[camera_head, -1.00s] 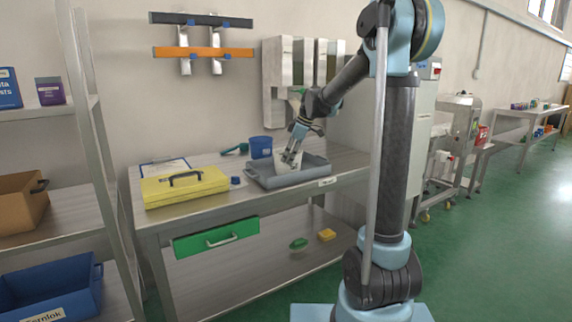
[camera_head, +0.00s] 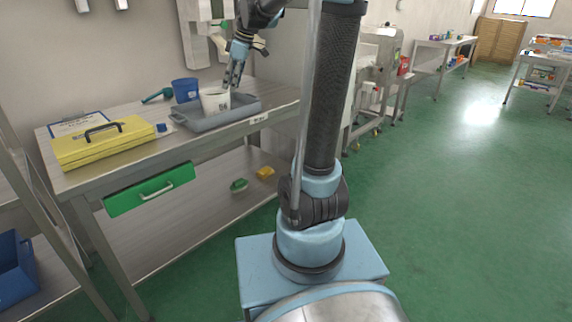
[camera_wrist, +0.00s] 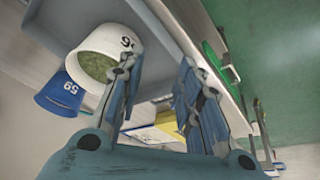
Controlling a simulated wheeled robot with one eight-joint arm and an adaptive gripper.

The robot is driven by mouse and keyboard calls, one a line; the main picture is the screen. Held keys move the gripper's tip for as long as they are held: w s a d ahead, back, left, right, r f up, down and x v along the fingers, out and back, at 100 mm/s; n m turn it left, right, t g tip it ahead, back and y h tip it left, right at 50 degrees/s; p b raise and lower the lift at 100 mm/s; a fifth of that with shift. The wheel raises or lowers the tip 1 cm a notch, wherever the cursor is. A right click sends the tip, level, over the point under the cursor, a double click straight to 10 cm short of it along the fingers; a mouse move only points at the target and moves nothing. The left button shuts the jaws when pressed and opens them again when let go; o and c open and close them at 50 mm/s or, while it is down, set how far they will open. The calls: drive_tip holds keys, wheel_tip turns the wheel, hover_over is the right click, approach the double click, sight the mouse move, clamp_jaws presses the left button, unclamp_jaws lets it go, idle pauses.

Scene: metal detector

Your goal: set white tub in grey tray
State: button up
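The white tub (camera_head: 214,101) stands upright in the left part of the grey tray (camera_head: 245,107) on the metal table. In the wrist view the tub (camera_wrist: 108,48) shows black digits on its side and a greenish content inside; the tray (camera_wrist: 180,22) is around it. My gripper (camera_head: 229,86) is just above and right of the tub's rim in the head view. Its fingers (camera_wrist: 160,95) are spread with nothing between them, and one overlaps the tub's edge in the wrist view. I cannot tell whether that finger touches the tub.
A blue tub (camera_head: 186,90) stands behind the tray, with a teal scoop (camera_head: 157,95) to its left. A yellow case (camera_head: 104,143) and a clipboard (camera_head: 78,124) lie on the table's left. A green drawer (camera_head: 150,188) sticks out under the tabletop.

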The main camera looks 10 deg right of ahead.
drive_tip(key=s+d+f+m+h, duration=0.1)
drive_tip(key=s+d+f+m, duration=0.3)
drive_tip(key=s+f, duration=0.3)
drive_tip(key=s+d+f+m+h, duration=0.1)
drive_tip(key=s+d+f+m, duration=0.4)
drive_tip(key=s, duration=0.9)
drive_tip(key=s+d+f+m+h, duration=0.1)
drive_tip(key=s+d+f+m, duration=0.4)
drive_tip(key=s+f, duration=0.4)
drive_tip(key=shift+s+d+h, duration=0.4)
drive_tip(key=shift+s+d, duration=0.05)
drive_tip(key=shift+s, duration=0.75)
